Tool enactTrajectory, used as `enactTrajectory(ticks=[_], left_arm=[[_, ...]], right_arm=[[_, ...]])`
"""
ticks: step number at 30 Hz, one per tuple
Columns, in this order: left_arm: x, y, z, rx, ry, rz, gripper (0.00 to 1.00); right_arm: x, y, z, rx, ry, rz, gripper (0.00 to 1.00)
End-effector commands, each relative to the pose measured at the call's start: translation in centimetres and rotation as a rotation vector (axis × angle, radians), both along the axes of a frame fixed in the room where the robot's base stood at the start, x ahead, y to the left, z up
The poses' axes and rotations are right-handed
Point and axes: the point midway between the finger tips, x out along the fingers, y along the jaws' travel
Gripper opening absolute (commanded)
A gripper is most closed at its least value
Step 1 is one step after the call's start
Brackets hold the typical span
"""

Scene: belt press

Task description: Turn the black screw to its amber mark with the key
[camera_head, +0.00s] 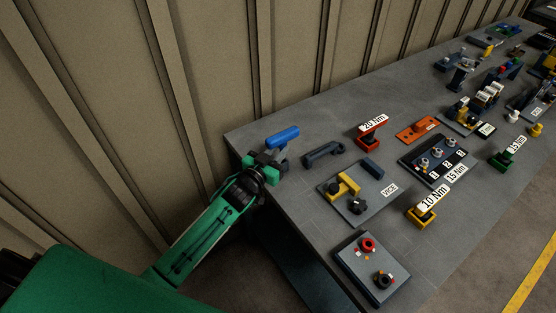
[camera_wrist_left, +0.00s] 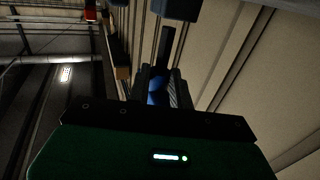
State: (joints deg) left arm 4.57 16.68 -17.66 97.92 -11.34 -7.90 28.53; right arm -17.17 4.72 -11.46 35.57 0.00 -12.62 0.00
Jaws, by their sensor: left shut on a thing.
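My left gripper (camera_head: 272,164) is at the left end of the bench, shut on the key, whose blue handle (camera_head: 283,137) stands up above the fingers. In the left wrist view a blue part (camera_wrist_left: 157,90) shows between the fingers, with a dark shaft (camera_wrist_left: 168,45) beyond it. The black screw (camera_head: 383,280) is on a grey plate (camera_head: 350,263) at the bench's front edge, well apart from the key, to its lower right. Small coloured marks show on the plate, too small to tell which is the amber one. My right gripper is not in view.
A red screw (camera_head: 368,244) shares the plate. A vice (camera_head: 352,195), a dark bar-shaped piece (camera_head: 323,153), a red 20 Nm tool (camera_head: 370,134) and a yellow 10 Nm tool (camera_head: 421,215) stand nearby. Bare bench (camera_head: 295,205) lies between gripper and plate. A ribbed wall (camera_head: 215,60) runs behind.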

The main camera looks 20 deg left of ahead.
Motion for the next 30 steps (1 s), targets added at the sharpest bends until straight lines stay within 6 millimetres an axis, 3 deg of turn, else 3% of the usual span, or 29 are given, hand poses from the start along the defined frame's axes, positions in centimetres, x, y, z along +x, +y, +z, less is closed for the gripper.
enactTrajectory(ticks=[11,25,26,28,30], left_arm=[[0.0,0.0,-4.2,-0.002,0.001,0.001,0.0],[0.0,0.0,-5.1,0.0,-0.001,0.0,0.0],[0.0,0.0,-5.1,0.0,0.0,0.0,0.27],[0.0,0.0,-5.0,0.0,0.0,0.0,0.41],[0.0,0.0,-5.0,0.0,0.0,0.0,0.43]], right_arm=[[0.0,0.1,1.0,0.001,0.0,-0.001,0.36],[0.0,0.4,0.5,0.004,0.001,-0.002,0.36],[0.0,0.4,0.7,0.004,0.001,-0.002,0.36],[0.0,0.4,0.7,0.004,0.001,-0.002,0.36],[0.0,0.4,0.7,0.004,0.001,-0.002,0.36]])
